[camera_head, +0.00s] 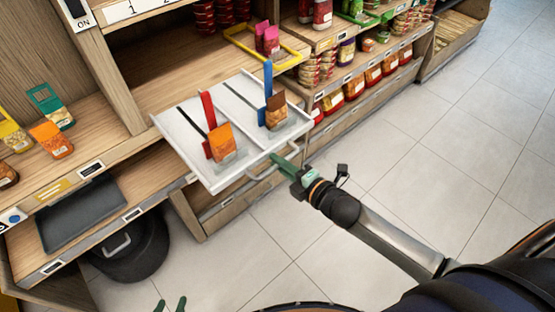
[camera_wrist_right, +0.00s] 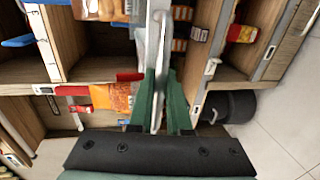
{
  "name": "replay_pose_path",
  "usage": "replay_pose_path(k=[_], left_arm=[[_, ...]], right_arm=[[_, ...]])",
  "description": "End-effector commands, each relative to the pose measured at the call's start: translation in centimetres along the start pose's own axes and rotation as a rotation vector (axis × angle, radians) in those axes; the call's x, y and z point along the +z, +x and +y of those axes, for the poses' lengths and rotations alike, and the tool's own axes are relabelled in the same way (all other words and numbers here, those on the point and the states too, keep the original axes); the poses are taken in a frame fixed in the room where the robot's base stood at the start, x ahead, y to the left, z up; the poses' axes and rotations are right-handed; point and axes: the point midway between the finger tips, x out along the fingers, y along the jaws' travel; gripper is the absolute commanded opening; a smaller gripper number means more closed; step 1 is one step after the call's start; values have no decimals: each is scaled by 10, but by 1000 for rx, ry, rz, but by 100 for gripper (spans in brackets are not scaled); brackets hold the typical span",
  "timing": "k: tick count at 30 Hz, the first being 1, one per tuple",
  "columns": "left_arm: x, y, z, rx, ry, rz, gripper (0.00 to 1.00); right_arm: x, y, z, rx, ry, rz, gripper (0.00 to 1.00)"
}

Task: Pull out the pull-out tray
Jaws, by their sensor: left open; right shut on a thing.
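The white pull-out tray (camera_head: 190,172) sticks out from the wooden shelf in the head view, over the floor. It carries an orange packet (camera_head: 222,143) by a red divider (camera_head: 208,112) and a brown packet (camera_head: 276,110) by a blue divider (camera_head: 268,80). A pale bar handle (camera_head: 262,172) runs along its front edge. My right gripper (camera_head: 285,163) is shut on this handle; in the right wrist view its green fingers (camera_wrist_right: 162,105) close around the handle (camera_wrist_right: 157,65). My left gripper (camera_head: 170,306) shows only its green fingertips, apart and empty, at the bottom edge.
A dark tray (camera_head: 80,213) lies on the lower left shelf, with a black bin (camera_head: 135,250) beneath it. Shelves of jars and packets (camera_head: 355,85) stand to the right. A yellow-framed tray (camera_head: 290,52) sits behind the white one. The tiled floor (camera_head: 440,150) in front is clear.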

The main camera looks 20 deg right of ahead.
Motion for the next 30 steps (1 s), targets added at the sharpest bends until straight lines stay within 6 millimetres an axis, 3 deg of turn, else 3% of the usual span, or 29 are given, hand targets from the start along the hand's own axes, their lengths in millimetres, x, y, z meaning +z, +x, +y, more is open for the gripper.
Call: replay_pose_path(k=[12, 13, 20, 30], left_arm=[[-1, 0, 0, 1, 0, 1, 50], [-1, 0, 0, 1, 0, 1, 50], [-1, 0, 0, 0, 0, 1, 50], [-1, 0, 0, 0, 0, 2, 50]], right_arm=[[0, -1, -3, -5, 1, -1, 0], [0, -1, -3, -5, 1, -1, 17], [0, -1, -1, -3, 0, -1, 43], [0, -3, -1, -1, 0, 0, 45]])
